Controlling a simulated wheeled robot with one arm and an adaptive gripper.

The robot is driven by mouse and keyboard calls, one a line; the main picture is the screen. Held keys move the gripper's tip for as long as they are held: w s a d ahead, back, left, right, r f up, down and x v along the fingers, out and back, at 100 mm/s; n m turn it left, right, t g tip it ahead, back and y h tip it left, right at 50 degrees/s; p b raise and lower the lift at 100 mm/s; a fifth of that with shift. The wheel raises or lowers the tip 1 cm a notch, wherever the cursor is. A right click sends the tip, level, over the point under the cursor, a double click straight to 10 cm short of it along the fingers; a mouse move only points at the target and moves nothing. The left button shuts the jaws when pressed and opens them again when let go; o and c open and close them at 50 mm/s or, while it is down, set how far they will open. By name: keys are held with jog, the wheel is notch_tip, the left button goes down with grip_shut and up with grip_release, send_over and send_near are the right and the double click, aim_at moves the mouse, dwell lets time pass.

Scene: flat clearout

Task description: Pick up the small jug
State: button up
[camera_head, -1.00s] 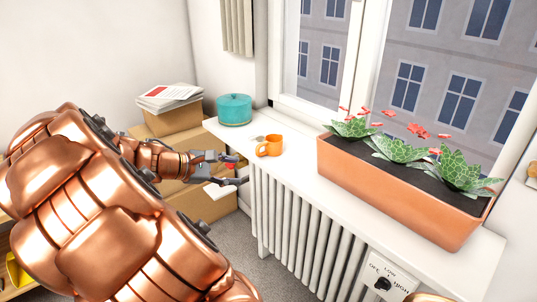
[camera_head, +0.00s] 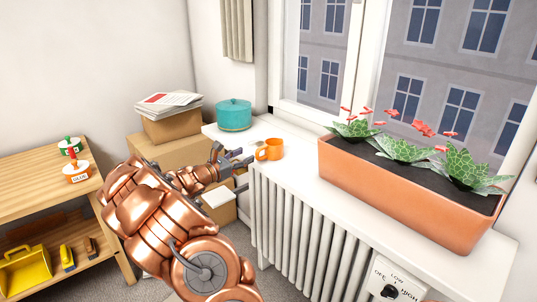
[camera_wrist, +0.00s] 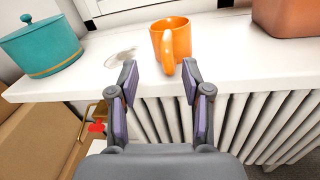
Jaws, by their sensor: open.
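The small orange jug (camera_head: 270,149) stands upright on the white windowsill, between the teal pot and the planter. In the wrist view the jug (camera_wrist: 178,34) is straight ahead, with its handle facing my gripper. My gripper (camera_wrist: 159,72) is open and empty, its fingertips at the sill's front edge, short of the jug. The handle's lower end shows between the fingertips in the picture; I cannot tell the exact gap. In the head view my gripper (camera_head: 246,158) is just left of the jug.
A teal lidded pot (camera_head: 234,115) stands left of the jug, and a terracotta planter (camera_head: 400,195) right of it. A grey smudge (camera_wrist: 121,57) marks the sill (camera_wrist: 90,72). A radiator (camera_head: 300,235) is below. Cardboard boxes (camera_head: 170,150) and a wooden shelf (camera_head: 45,195) are left.

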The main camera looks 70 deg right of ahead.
aim_at(258, 150)
jog(key=shift+s+f+p+x, duration=0.1)
jog(key=shift+s+x, duration=0.05)
jog(key=shift+x, duration=1)
jog(key=shift+s+f+p+x, duration=0.1)
jog(key=shift+s+x, duration=0.05)
jog(key=shift+x, duration=0.95)
jog(key=shift+s+f+p+x, duration=0.1)
jog(key=shift+s+x, duration=0.05)
jog(key=shift+x, duration=1)
jog(key=shift+a, duration=0.2)
grip_shut()
